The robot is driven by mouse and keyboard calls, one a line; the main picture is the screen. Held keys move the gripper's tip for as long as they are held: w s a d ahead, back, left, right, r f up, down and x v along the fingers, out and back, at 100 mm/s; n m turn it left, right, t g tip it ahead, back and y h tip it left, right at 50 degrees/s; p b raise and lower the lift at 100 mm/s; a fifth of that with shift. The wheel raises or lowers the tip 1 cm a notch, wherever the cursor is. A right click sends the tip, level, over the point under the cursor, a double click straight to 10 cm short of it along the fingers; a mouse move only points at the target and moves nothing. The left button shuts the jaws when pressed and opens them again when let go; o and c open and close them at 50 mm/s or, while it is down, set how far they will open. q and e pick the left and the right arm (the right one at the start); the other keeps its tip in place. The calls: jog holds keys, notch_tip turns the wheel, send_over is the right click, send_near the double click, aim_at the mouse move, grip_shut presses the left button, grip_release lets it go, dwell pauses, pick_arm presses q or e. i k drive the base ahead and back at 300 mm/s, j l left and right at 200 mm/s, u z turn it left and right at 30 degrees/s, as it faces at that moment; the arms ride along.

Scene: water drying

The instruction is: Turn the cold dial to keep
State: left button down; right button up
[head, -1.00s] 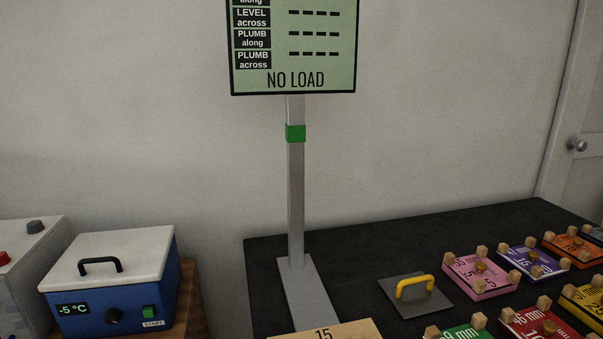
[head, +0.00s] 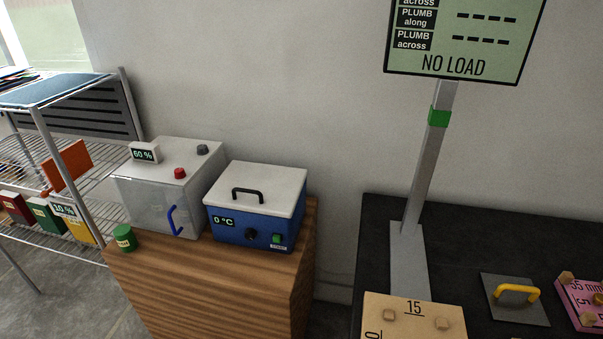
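The cold dial is a small black knob (head: 251,234) on the front of the blue box (head: 229,231) with a white lid. The box stands on a wooden cabinet. Its small display (head: 223,221) left of the knob reads 0 °C. A green START button (head: 277,239) sits right of the knob. A black handle (head: 247,195) is on the closed lid. I cannot make out the word keep or any dial marks at this size. Neither of my grippers is in the head view.
A grey-white box (head: 160,198) with a 60 % display, red and grey knobs and a blue handle stands left of the blue box. A small green container (head: 124,238) stands at the wooden cabinet's (head: 215,290) left edge. A wire shelf (head: 85,254) is farther left. A black table (head: 462,238) is right.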

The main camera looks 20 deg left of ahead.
aim_at(250, 235)
jog(key=l+u, duration=0.45)
jog(key=k+l+u, duration=0.1)
jog(key=l+u, duration=0.15)
jog(key=u, duration=0.2)
jog(key=k+l+u, duration=0.15)
jog(key=l+u, duration=0.15)
jog(key=u, duration=0.15)
